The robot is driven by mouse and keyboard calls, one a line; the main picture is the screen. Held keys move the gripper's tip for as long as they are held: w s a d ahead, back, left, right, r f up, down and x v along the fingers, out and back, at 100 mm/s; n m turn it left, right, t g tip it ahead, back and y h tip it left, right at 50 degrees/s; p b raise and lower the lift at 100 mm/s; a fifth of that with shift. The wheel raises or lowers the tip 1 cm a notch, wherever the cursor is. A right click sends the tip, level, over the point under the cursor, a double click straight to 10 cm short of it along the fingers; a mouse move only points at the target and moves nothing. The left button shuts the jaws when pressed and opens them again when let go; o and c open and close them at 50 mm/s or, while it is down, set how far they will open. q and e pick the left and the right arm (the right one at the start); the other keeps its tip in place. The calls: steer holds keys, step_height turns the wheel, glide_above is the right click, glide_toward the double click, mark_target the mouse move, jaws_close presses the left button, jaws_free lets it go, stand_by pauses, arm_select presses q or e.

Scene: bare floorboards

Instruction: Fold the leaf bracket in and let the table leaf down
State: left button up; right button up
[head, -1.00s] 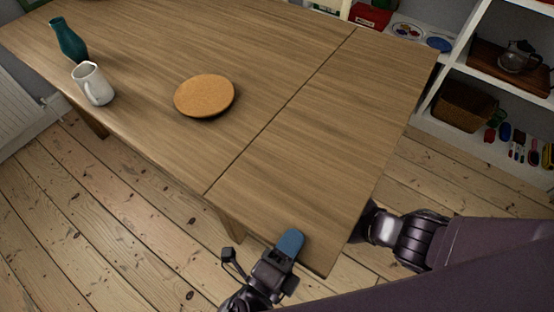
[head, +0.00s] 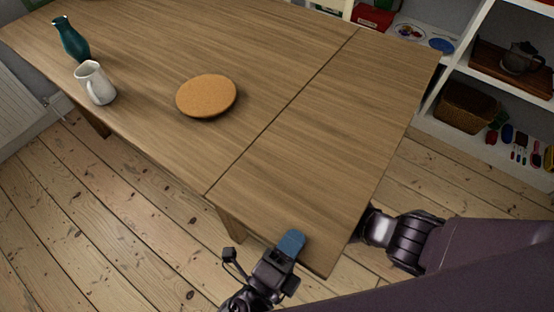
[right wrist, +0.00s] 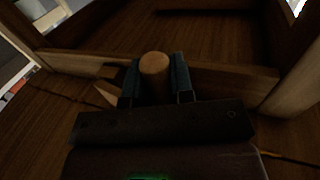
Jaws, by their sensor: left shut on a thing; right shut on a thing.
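The table leaf (head: 335,150) is up, level with the wooden tabletop (head: 190,55), with a thin seam between them. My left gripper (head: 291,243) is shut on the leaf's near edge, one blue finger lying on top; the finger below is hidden. My right arm reaches under the leaf's right edge, and its gripper is hidden in the head view. In the right wrist view, my right gripper (right wrist: 156,80) is shut on a round wooden knob (right wrist: 155,65), under the leaf. A wooden bar (right wrist: 220,76), apparently the leaf bracket, runs behind the knob. The bracket's full outline is too dark to tell.
A cork mat (head: 207,96), a white jug (head: 96,83) and a teal vase (head: 72,40) stand on the fixed tabletop; the leaf is bare. White shelves (head: 470,135) with a basket (head: 467,107) stand at the right. The floor left of the table is clear.

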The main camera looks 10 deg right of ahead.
steer(key=shift+w+a+r, duration=0.6)
steer(key=shift+w+a, duration=0.3)
steer(key=shift+a, duration=0.05)
steer(key=shift+w+r, duration=0.15)
steer(key=shift+r, duration=0.05)
stand_by(0.4)
steer(key=o, duration=1.8)
steer(key=shift+a, duration=0.15)
steer(key=s+f, duration=0.1)
steer(key=s, duration=0.1)
steer(key=s+d+f, duration=0.1)
steer(key=s, duration=0.1)
steer(key=s+f, duration=0.2)
steer(key=shift+d+f, duration=0.1)
steer(key=shift+d, duration=0.3)
steer(key=shift+d, duration=0.1)
